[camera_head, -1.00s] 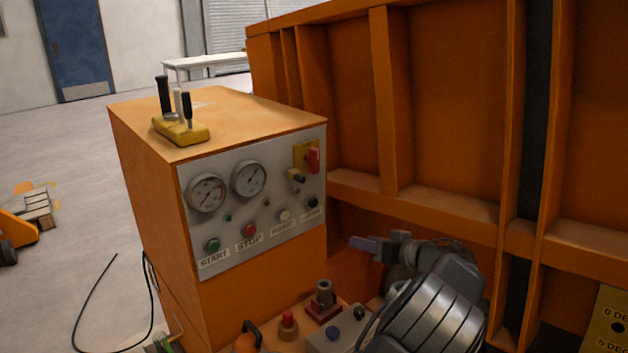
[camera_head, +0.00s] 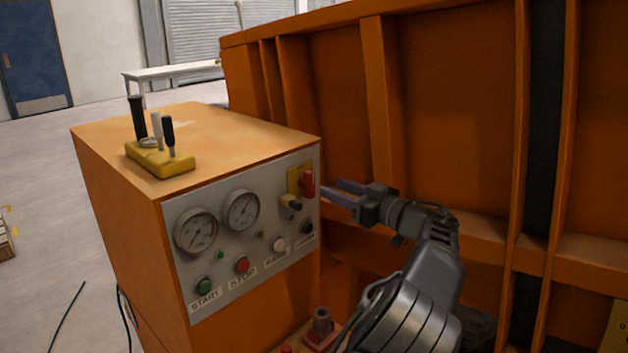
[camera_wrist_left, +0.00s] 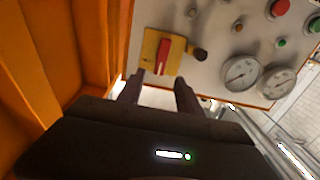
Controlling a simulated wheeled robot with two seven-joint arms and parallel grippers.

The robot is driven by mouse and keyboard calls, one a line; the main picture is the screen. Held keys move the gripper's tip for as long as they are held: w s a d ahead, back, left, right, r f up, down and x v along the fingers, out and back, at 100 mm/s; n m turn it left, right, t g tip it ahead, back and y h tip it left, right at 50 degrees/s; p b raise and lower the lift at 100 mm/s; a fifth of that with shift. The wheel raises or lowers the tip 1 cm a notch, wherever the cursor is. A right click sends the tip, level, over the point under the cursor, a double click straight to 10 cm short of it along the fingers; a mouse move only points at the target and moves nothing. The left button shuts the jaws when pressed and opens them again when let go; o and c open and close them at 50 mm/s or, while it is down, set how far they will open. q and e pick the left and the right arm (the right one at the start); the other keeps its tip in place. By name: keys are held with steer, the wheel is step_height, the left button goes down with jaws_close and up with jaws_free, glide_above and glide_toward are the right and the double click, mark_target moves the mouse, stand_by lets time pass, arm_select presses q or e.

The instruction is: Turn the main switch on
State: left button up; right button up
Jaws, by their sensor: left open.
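The main switch appears to be the red handle (camera_head: 308,183) on a yellow plate (camera_head: 293,182) at the upper right of the grey control panel (camera_head: 232,275). In the left wrist view the red handle (camera_wrist_left: 171,54) and yellow plate (camera_wrist_left: 150,46) lie just beyond the fingertips. My left gripper (camera_head: 331,189) is open and empty, just right of the red handle in the head view. In the left wrist view my left gripper (camera_wrist_left: 159,80) has its two fingers apart, pointing at the switch. Contact cannot be made out. My right gripper is not in view.
A black knob (camera_head: 291,203) sits close below the switch. Two gauges (camera_head: 196,232) and several buttons fill the panel. A yellow lever block (camera_head: 160,160) stands on the orange cabinet (camera_head: 215,125). A large ribbed orange wall (camera_head: 445,110) rises behind my arm.

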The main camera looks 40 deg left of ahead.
mark_target(313, 180)
arm_select(q)
steer(key=a, duration=0.2)
steer(key=a+p, duration=0.1)
steer(key=a, duration=0.1)
steer(key=a+p, duration=0.1)
steer(key=a, duration=0.1)
steer(key=shift+w+a+r, duration=0.1)
steer(key=shift+w+a, duration=0.15)
steer(key=shift+a, duration=0.15)
steer(key=shift+a+p, duration=0.3)
steer(key=shift+c, duration=0.4)
jaws_close()
